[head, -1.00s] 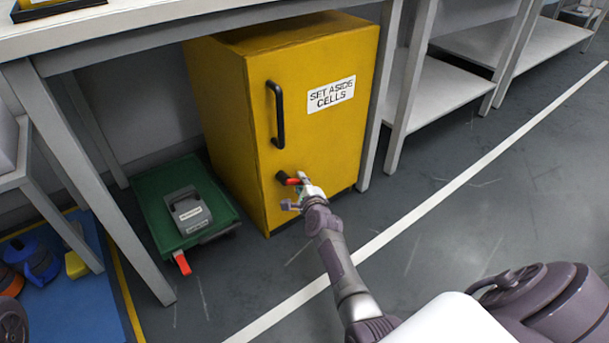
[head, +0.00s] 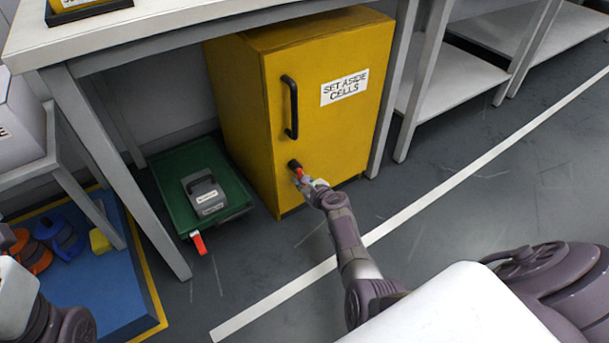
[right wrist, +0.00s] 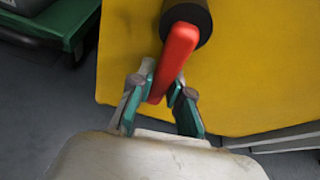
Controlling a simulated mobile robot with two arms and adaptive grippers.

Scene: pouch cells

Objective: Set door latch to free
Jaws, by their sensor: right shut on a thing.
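The yellow cabinet (head: 335,120) stands under the bench, its door shut, with a label reading "SET ASIDE CELLS" (head: 344,87) and a black handle (head: 291,107). The door latch is a red lever (head: 300,174) on a black round hub (head: 294,164) low on the door. It slants down from the hub. In the right wrist view the red lever (right wrist: 174,58) runs from the black hub (right wrist: 186,14) down between my fingers. My right gripper (right wrist: 163,92) is shut on the lever's free end. It partly hides the lever in the head view (head: 308,184). My left gripper is out of view.
A green cart (head: 170,182) carrying a grey box (head: 204,192) stands left of the cabinet, with a red tag (head: 198,243) at its front. Bench legs (head: 120,170) flank the space. The floor (head: 440,215) before the door is clear.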

